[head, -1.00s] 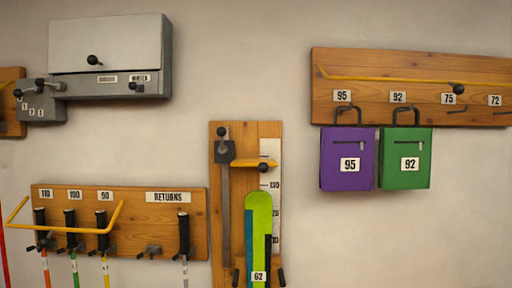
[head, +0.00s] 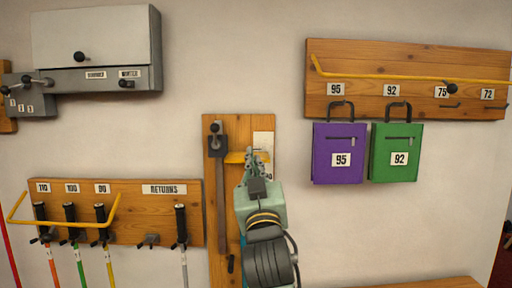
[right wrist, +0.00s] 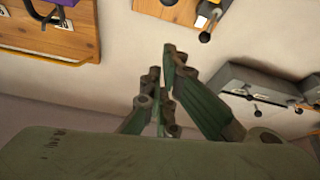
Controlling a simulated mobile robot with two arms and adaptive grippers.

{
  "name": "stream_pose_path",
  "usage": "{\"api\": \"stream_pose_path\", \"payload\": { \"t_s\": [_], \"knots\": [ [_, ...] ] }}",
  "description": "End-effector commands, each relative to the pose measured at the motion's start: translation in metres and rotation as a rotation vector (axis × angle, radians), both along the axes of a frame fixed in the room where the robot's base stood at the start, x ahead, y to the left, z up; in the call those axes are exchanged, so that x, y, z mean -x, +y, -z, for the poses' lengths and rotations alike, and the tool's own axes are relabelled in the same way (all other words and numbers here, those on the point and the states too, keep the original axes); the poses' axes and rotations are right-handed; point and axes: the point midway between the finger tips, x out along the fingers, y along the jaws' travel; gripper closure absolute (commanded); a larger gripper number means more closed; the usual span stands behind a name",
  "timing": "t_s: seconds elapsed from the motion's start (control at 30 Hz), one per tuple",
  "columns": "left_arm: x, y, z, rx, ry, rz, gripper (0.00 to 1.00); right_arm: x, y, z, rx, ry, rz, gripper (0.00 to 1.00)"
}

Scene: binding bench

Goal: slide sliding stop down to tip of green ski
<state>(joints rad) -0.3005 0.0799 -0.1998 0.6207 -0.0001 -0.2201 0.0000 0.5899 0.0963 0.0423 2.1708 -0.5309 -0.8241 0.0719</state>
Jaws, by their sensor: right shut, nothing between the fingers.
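The yellow sliding stop (head: 234,157) sits high on the measuring board (head: 264,125), beside a grey rail (head: 220,200). Its left end shows; my right gripper covers the rest. My right gripper (head: 256,158) is in front of the board, fingers pointing up, shut and empty. Its fingers also show in the right wrist view (right wrist: 168,105), with nothing between them. In the head view the fingertips overlap the stop, but I cannot tell whether they touch. The green ski is hidden behind my right arm; only a thin blue strip shows at the left. My left gripper is not in view.
A purple bag (head: 339,170) and a green bag (head: 395,165) hang from a wooden rack (head: 420,65) at the right. A returns board (head: 120,232) with poles and a yellow bar is at the lower left. A grey cabinet (head: 95,45) is at the upper left.

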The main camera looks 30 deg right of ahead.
Motion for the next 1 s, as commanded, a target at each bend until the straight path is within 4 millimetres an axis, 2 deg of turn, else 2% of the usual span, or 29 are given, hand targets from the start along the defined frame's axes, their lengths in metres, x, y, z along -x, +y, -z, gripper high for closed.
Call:
{"api": "stream_pose_path", "payload": {
  "t_s": [0.07,0.17,0.6,0.63,0.7,0.8,1.0],
  "knots": [
    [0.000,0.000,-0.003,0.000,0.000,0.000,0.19,0.003,-0.003,-0.009,-0.001,-0.013,0.006,1.00],
    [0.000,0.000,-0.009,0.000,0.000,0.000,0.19,-0.004,-0.007,-0.015,0.000,-0.014,0.007,1.00],
    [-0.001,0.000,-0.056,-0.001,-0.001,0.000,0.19,-0.075,-0.044,-0.055,-0.001,-0.011,0.005,1.00],
    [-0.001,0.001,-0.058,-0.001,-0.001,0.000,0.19,-0.078,-0.046,-0.053,-0.002,-0.008,0.005,1.00],
    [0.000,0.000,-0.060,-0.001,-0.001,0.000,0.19,-0.077,-0.047,-0.035,-0.003,-0.005,0.005,1.00],
    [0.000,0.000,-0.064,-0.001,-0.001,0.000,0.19,-0.076,-0.049,-0.024,-0.002,-0.008,0.004,1.00],
    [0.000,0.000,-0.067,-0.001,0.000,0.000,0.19,-0.076,-0.051,-0.010,-0.002,-0.012,0.004,1.00]
  ]
}}
